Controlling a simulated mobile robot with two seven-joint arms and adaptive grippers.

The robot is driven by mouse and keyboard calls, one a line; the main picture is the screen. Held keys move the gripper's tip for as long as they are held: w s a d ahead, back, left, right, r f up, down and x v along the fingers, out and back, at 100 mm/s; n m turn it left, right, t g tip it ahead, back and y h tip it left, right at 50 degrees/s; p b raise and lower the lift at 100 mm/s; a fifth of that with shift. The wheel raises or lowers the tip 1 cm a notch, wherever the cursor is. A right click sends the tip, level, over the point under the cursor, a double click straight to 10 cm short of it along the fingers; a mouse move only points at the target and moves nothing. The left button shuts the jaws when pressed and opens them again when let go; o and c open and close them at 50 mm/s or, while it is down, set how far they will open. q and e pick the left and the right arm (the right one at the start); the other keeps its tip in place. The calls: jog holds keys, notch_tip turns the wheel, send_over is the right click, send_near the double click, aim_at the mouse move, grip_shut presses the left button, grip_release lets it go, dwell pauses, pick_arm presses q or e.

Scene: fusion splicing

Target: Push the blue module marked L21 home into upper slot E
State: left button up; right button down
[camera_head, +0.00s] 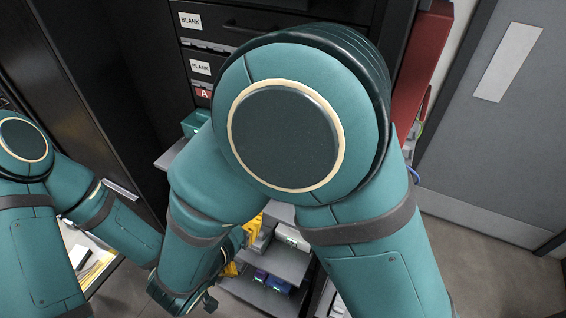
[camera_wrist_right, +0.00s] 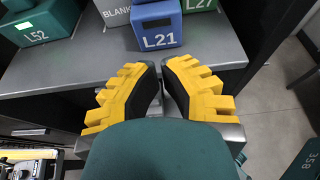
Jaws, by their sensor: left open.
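The blue module L21 (camera_wrist_right: 158,38) stands on a grey shelf in the right wrist view. Its labelled front sticks out farther than the grey BLANK module (camera_wrist_right: 116,13) and green L27 (camera_wrist_right: 200,5) beside it. My right gripper (camera_wrist_right: 162,66) has its yellow fingertips together just in front of L21, with a small visible gap to it and nothing held. The slot E marking is not in view.
Green module L52 (camera_wrist_right: 38,25) stands left of BLANK. The shelf (camera_wrist_right: 85,62) has bare surface before the modules. In the head view, blue modules (camera_head: 278,284) sit on a lower shelf, a black cabinet (camera_head: 120,90) stands left, and a grey door (camera_head: 500,140) right.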

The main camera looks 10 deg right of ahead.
jog(key=shift+w+d+f+b, duration=0.1)
jog(key=shift+w+d+b, duration=0.05)
jog(key=shift+w+d, duration=1.45)
jog(key=shift+w+d+f+b, duration=0.1)
jog(key=shift+w+d+b, duration=0.1)
jog(key=shift+w+d, duration=1.45)
jog(key=shift+w+d+f+b, duration=0.15)
jog(key=shift+w+d, duration=0.7)
jog(key=shift+w, duration=1.45)
jog(key=shift+s+a+r, duration=0.1)
jog(key=shift+s+a, duration=0.7)
jog(key=shift+s, duration=0.3)
jog(key=shift+s+a+f, duration=0.1)
jog(key=shift+s+a, duration=0.7)
jog(key=shift+s, duration=0.25)
jog(key=shift+s+a+r, duration=0.1)
jog(key=shift+s+a, duration=0.7)
jog(key=shift+s, duration=0.3)
